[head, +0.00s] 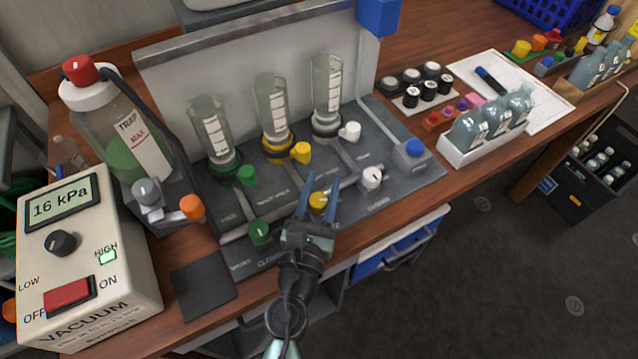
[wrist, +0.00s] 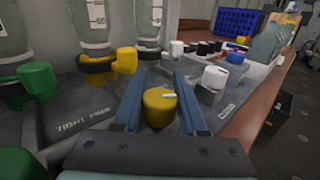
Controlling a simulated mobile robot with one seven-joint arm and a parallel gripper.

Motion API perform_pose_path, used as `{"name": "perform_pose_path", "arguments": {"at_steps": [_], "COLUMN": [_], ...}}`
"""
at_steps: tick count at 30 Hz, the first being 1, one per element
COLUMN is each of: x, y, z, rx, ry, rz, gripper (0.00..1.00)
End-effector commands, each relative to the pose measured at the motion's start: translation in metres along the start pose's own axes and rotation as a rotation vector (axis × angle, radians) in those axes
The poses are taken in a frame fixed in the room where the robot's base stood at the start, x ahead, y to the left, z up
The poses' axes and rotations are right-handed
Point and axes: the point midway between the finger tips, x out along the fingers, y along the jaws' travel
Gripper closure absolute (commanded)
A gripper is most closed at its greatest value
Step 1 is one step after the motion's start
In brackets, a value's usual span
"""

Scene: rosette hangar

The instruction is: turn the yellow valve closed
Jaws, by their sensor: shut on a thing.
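The yellow valve (head: 318,202) is a round knob on the front part of the grey panel, in the row nearest me. In the wrist view it (wrist: 159,106) sits between my two blue fingers, with a short white mark on its top pointing right. My gripper (head: 319,187) is shut on this knob from the front. A second yellow knob (head: 301,152) sits behind it, at the foot of the middle bottle with the yellow collar (head: 277,148). My fingers are clear of that one. The panel lettering near the front valve is partly hidden by my gripper.
Green valves (head: 259,232) stand to the left and a white valve (head: 372,178) to the right. An orange knob (head: 192,207), a trap bottle (head: 125,140) and a vacuum unit reading 16 kPa (head: 80,260) are further left. A bottle tray (head: 490,140) is at right.

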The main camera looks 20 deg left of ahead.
Motion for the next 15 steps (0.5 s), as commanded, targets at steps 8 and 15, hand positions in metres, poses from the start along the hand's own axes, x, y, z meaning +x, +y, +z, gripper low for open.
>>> {"name": "perform_pose_path", "arguments": {"at_steps": [8, 15], "x": [0.0002, 0.0003], "y": [-0.0015, -0.0022], "z": [0.0006, 0.0007], "rx": [0.001, 0.001], "ry": [-0.003, -0.004], "rz": [-0.080, -0.093], "gripper": [1.00, 1.00]}}
